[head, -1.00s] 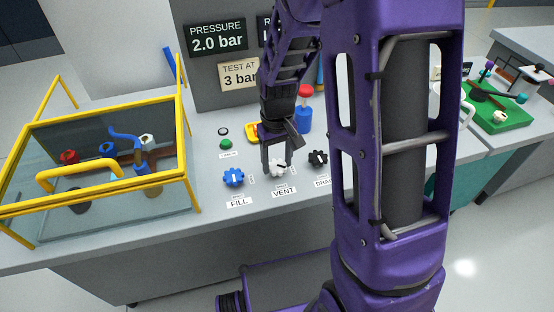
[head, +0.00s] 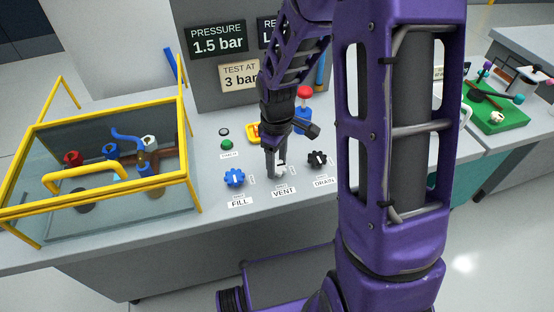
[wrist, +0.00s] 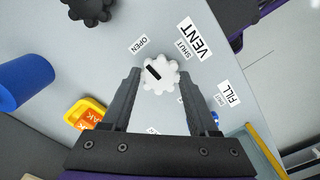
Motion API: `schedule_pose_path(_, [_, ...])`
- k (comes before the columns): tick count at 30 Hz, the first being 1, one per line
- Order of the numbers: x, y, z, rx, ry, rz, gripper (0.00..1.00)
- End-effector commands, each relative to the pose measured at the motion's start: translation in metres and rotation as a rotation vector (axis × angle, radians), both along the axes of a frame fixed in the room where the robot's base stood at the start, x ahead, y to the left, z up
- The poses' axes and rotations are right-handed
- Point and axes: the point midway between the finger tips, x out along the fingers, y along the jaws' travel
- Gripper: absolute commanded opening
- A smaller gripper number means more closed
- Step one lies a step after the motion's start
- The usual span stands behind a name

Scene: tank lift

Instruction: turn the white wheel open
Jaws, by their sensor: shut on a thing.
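The white wheel (wrist: 166,78) is a small lobed knob on the grey bench, with a black bar mark on its left half in the wrist view. An OPEN label (wrist: 139,44) lies up-left of it, and SHUT (wrist: 183,49) and VENT (wrist: 199,36) labels lie up-right. My gripper (wrist: 160,72) has one finger on each side of the wheel and is shut on it. In the head view my gripper (head: 276,168) points down at the wheel and its fingers hide much of it. The VENT label (head: 284,192) is in front.
The blue FILL wheel (head: 234,177) is to the left and the black DRAIN wheel (head: 317,159) to the right. A red-topped blue post (head: 304,95) stands behind. A yellow-framed glass box (head: 183,120) is at left. The pressure sign (head: 217,42) reads 1.5 bar.

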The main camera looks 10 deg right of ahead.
Motion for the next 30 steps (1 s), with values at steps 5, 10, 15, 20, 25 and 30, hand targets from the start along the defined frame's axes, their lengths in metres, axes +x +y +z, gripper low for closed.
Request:
schedule_pose_path(5, [0.0008,0.0000,0.0005,0.000,-0.003,0.016,0.05])
schedule_pose_path(10, [0.0008,0.0002,0.0004,0.000,-0.003,0.018,0.05])
schedule_pose_path(15, [0.0008,0.0002,0.0005,0.000,-0.003,0.018,0.62])
schedule_pose_path(20, [0.0006,0.0002,0.0004,-0.001,-0.002,0.017,0.90])
schedule_pose_path(25, [0.0003,0.0002,0.0002,0.000,-0.001,0.016,0.90])
schedule_pose_path(30, [0.0005,0.0001,0.0033,0.000,-0.001,0.015,0.90])
